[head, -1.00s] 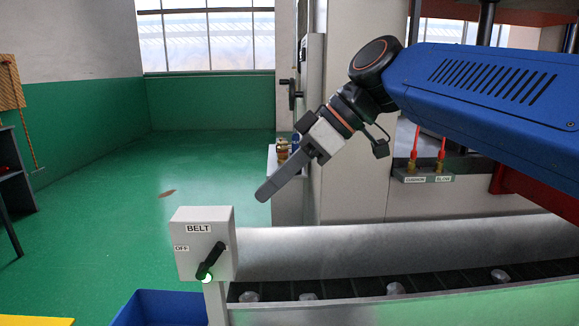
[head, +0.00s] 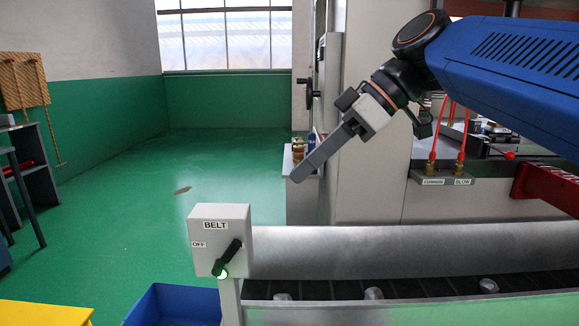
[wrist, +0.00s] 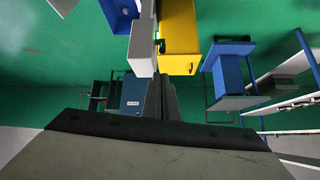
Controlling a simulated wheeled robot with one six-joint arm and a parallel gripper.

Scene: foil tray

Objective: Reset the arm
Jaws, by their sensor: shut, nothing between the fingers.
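My gripper (head: 303,170) is at the middle of the head view, on the end of my blue arm. Its fingers are together and empty, pointing down and left. It hangs above and to the right of the grey BELT switch box (head: 221,240), apart from it. The box has a black lever, a lit green lamp and an OFF label. In the wrist view my gripper's dark fingers (wrist: 161,98) show closed at the centre, with nothing held.
A conveyor belt (head: 400,287) carrying several small grey lumps runs right from the switch box. A blue bin (head: 172,305) stands below the box. A yellow surface (head: 42,313) is at bottom left. A press with CUSHION and BLOW valves (head: 446,178) is behind. Green floor (head: 130,220) is open at left.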

